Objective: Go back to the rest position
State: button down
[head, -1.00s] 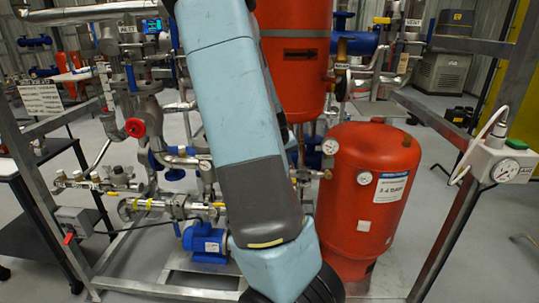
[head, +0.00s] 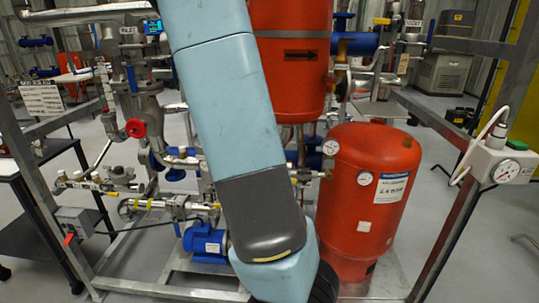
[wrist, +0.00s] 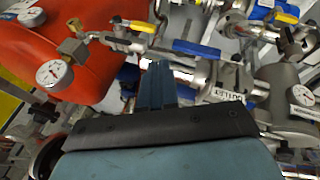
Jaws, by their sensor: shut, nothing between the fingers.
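My gripper (wrist: 157,82) shows in the wrist view as shut blue-grey fingers at the middle, with nothing between them. It points towards pipework with a blue-handled valve (wrist: 197,48) and a pipe labelled OUTLET (wrist: 230,80). I cannot tell how far the fingers are from the pipes. In the head view my arm hangs down across the middle of the skid and leaves the picture at the bottom. My gripper is out of sight there.
A red expansion tank (head: 366,200) stands just right of my arm, and a red upper vessel (head: 290,70) stands behind it. A blue pump (head: 205,242) sits low on the left. Metal frame posts flank both sides, with a gauge box (head: 503,163) on the right.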

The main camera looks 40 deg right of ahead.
jog(key=shift+a, duration=0.1)
dwell(0.6)
jog(key=s+a+r+n+t+y, duration=0.15)
jog(key=a+r, duration=0.25)
jog(key=a, duration=0.4)
jog(key=s+a+r+n+t+y, duration=0.1)
jog(key=s+a+r+y, duration=0.2)
jog(key=a, duration=0.5)
jog(key=s+a+r+n+t, duration=0.1)
jog(key=s+a+r, duration=0.4)
jog(key=s+a, duration=0.1)
jog(key=s+a+r+n+t, duration=0.1)
jog(key=s+a+r+n, duration=0.1)
jog(key=s+a+r, duration=0.2)
jog(key=s+a+y, duration=0.1)
jog(key=s+a, duration=0.2)
jog(key=shift+s+a+r, duration=0.25)
jog(key=shift+a+r, duration=0.1)
